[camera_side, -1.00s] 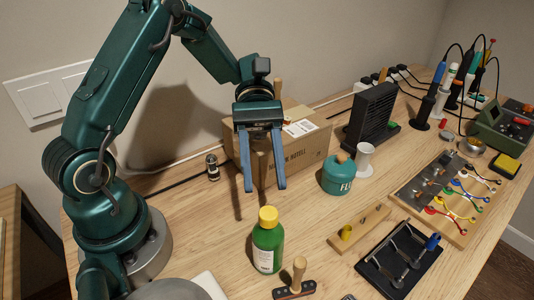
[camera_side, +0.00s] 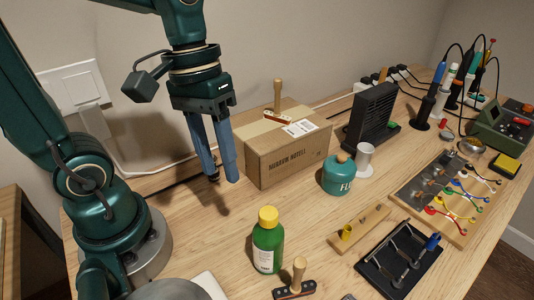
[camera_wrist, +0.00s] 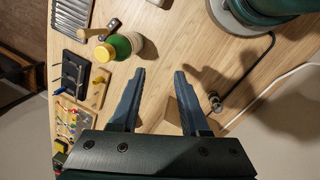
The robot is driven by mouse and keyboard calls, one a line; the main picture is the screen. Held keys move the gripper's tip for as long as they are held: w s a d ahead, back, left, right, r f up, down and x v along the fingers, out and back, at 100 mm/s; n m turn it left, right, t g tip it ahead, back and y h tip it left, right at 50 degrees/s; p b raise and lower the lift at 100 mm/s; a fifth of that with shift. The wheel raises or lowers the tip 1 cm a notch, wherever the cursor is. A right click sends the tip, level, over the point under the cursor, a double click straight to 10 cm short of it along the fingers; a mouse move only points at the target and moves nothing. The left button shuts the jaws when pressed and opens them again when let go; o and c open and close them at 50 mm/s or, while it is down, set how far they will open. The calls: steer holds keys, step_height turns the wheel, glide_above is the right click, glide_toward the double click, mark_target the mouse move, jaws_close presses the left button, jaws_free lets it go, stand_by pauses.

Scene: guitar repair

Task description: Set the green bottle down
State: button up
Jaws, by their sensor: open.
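The green bottle (camera_side: 267,246) with a yellow cap and a pale label stands upright on the wooden table (camera_side: 205,232), near the front middle in the side view. In the wrist view the green bottle (camera_wrist: 122,46) shows at the upper left, apart from my fingers. My gripper (camera_side: 222,180) is open and empty. It points down over the table, left of the cardboard box and behind the bottle. Its two blue fingers also show in the wrist view (camera_wrist: 156,85), with bare table between them.
A cardboard box (camera_side: 287,155) stands right of my gripper with a wooden-handled tool (camera_side: 278,100) on it. A teal flux jar (camera_side: 338,176) and a white spool (camera_side: 366,160) stand farther right. The table left of the bottle is clear.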

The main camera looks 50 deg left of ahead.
steer(key=m+t, duration=0.1)
steer(key=t, duration=0.1)
steer(key=a+r+m+t+y, duration=0.1)
steer(key=a+m+t+y, duration=0.1)
steer(key=m+t, duration=0.1)
steer(key=shift+s+a+r+t, duration=0.15)
steer(key=shift+s+t, duration=0.15)
